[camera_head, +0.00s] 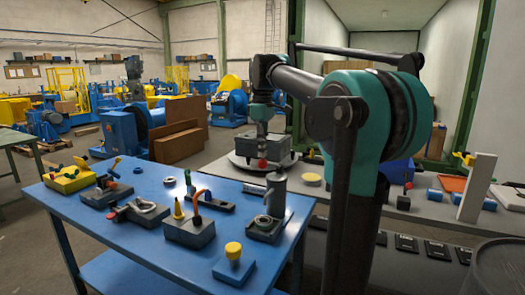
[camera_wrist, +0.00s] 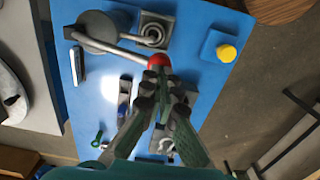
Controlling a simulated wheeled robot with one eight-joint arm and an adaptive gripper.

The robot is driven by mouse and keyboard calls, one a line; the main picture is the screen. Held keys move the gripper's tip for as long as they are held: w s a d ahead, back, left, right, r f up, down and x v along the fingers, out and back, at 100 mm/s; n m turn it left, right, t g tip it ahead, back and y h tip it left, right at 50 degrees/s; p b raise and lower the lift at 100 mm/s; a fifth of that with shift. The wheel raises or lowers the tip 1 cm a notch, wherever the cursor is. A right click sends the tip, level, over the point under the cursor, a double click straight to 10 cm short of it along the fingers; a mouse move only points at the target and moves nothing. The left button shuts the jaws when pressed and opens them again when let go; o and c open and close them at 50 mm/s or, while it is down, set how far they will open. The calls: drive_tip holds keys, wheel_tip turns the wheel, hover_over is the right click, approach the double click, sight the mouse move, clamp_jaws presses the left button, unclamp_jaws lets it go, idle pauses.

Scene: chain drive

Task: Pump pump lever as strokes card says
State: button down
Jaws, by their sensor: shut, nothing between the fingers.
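The pump is a grey cylinder (camera_head: 276,193) on a square base at the right part of the blue table. Its pump lever (camera_wrist: 110,47) is a grey rod ending in a red ball knob (camera_wrist: 158,60), and the knob also shows in the head view (camera_head: 262,164). My gripper (camera_head: 262,154) points down above the blue table. In the wrist view the shut fingertips (camera_wrist: 162,82) are right by the red knob and overlap its lower edge. Nothing is held between them. Whether they touch the knob I cannot tell. I cannot make out a strokes card.
The blue table (camera_head: 145,240) also carries a yellow-knobbed blue block (camera_head: 233,265), a block with an orange hook (camera_head: 190,230), a clamp-like fixture (camera_head: 137,211) and a yellow box (camera_head: 68,179). A grey bench with more parts stands behind my arm.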

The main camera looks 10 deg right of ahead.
drive_tip(key=shift+f, duration=0.15)
drive_tip(key=shift+s+a+f, duration=0.15)
drive_tip(key=shift+s+f, duration=0.1)
wheel_tip(320, 180, down, 7)
drive_tip(key=s+a+t+h, duration=0.2)
drive_tip(key=t+h, duration=0.1)
drive_tip(key=t, duration=0.1)
drive_tip(key=shift+s+f, duration=0.2)
drive_tip(key=shift+s, duration=0.15)
